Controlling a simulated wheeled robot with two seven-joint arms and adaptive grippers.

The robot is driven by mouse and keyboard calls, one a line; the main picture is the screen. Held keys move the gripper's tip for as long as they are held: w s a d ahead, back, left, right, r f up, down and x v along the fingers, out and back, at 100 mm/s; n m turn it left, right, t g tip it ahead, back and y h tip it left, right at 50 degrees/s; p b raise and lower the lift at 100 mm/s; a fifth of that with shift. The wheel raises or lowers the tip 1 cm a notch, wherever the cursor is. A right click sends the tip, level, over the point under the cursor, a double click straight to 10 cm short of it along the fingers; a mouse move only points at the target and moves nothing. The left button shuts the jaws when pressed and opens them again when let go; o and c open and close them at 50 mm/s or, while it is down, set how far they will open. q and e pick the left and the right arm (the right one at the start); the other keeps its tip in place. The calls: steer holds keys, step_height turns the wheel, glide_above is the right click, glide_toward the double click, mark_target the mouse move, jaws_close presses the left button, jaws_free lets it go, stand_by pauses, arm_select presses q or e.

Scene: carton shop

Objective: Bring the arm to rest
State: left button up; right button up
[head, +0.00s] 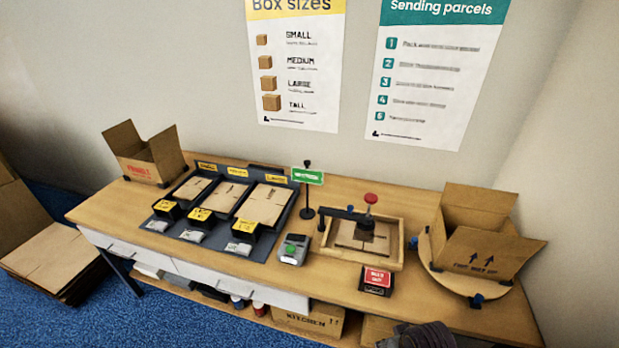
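A dark grey part of my own arm, which looks like my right gripper (415,336), shows at the bottom edge, right of the middle. It is in front of the table's front edge and is mostly cut off by the frame. Its fingers cannot be made out, and I see nothing held in it. My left gripper is not in view.
The wooden table (345,190) bears an open carton (145,155) at left, a tray of flat cartons (283,235), a green-button device (293,249), a wooden press frame (398,240) and an open carton on a turntable (480,245). Boxes lie on the lower shelf.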

steer(key=s+d+f+g, duration=0.1)
steer(key=s+f, duration=0.2)
steer(key=f, duration=1.1)
steer(key=s+f, duration=0.2)
steer(key=f, duration=1.3)
steer(key=s+d+f, duration=0.2)
steer(key=s+f, duration=0.6)
steer(key=s, duration=0.2)
steer(key=s+d+f+g, duration=0.1)
steer(key=s+d+f, duration=0.2)
steer(key=s+f, duration=0.5)
steer(key=s, duration=0.2)
steer(key=shift+s+d+f+n, duration=0.15)
steer(key=shift+s+f+n, duration=0.15)
steer(key=shift+f, duration=0.05)
